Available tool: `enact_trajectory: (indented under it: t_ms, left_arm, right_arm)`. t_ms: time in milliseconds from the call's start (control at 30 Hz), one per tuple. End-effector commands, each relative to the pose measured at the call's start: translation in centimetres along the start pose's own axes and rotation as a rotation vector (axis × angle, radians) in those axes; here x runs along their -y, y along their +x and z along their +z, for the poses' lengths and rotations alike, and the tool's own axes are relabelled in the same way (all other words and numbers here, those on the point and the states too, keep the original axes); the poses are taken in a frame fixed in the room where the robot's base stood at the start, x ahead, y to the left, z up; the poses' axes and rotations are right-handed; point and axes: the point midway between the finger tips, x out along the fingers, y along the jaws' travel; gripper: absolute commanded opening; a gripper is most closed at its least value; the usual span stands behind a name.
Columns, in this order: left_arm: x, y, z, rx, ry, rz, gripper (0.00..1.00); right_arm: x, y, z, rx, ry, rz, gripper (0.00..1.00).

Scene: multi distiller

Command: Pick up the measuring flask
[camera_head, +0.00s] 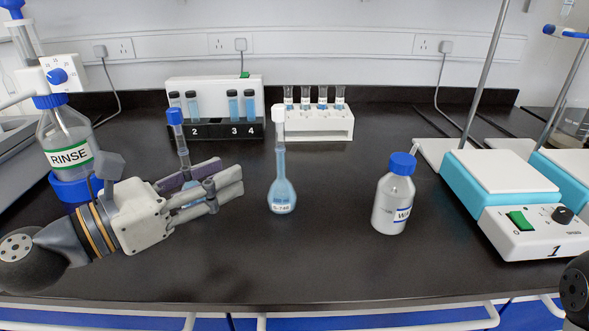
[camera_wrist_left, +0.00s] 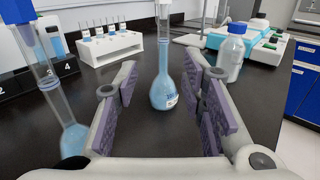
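A measuring flask (camera_head: 282,195) with a white cap, a long neck and pale blue liquid stands upright at the bench middle. In the left wrist view this flask (camera_wrist_left: 163,92) appears between and beyond the fingers. A second flask (camera_head: 178,132) with a blue cap stands behind my left gripper, which partly hides its lower part; it also shows at the left of the left wrist view (camera_wrist_left: 72,138). My left gripper (camera_head: 232,177) is open and empty, its fingers pointing right, a short gap left of the white-capped flask. My right gripper is out of view.
A white-capped bottle rack is absent near the flask; a vial rack (camera_head: 215,131) and a white tube rack (camera_head: 335,125) stand behind. A blue-capped bottle (camera_head: 394,200) and stirrer (camera_head: 525,230) stand right. A RINSE bottle (camera_head: 62,135) stands left. The front bench is clear.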

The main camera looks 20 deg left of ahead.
Motion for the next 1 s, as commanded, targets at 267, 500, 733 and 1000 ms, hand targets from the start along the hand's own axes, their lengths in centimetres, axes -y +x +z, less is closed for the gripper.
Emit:
enact_trajectory:
  t_ms: [267, 500, 733, 1000]
  left_arm:
    - [0.0, 4.2, -0.4, -0.004, -0.007, -0.002, 0.37]
    - [0.1, 7.3, 0.3, 0.004, -0.004, 0.002, 0.37]
    - [0.6, 11.2, 0.9, 0.005, -0.004, 0.003, 0.37]
    - [0.5, 12.0, 0.8, 0.005, -0.008, 0.005, 0.37]
  right_arm:
    - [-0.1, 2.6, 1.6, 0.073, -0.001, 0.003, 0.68]
    - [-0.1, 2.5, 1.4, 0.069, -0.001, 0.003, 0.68]
    - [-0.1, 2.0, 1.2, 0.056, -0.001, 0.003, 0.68]
    - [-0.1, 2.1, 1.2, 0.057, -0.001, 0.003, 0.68]
